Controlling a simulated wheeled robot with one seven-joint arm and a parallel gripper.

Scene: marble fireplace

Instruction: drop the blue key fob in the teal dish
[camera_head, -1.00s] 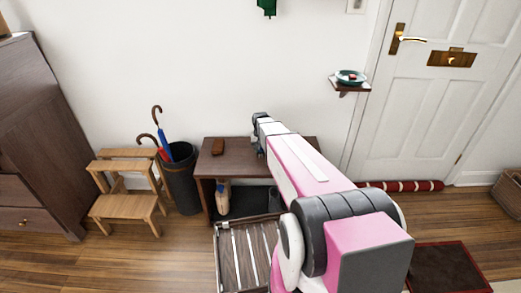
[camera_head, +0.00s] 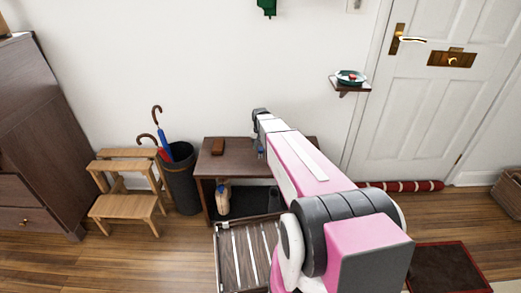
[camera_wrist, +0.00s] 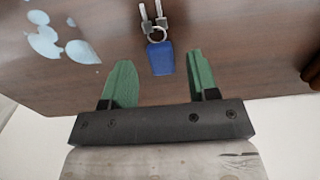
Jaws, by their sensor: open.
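The blue key fob (camera_wrist: 161,58) lies on the dark wooden bench top, with a metal ring and keys (camera_wrist: 152,18) attached. In the wrist view it is between and just beyond the green fingertips of my gripper (camera_wrist: 158,76), which is open and empty. A small blue spot on the bench in the head view (camera_head: 261,154) appears to be the fob, beside my arm. The teal dish (camera_head: 341,79) sits on a small wall shelf left of the door, with something small and red in it.
The bench (camera_head: 236,166) also holds a brown object (camera_head: 218,146). Pale blue patches (camera_wrist: 52,40) show on its top. An umbrella stand (camera_head: 181,180) and a wooden step stool (camera_head: 125,204) are at left. The small wall shelf (camera_head: 350,88) is right of the bench.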

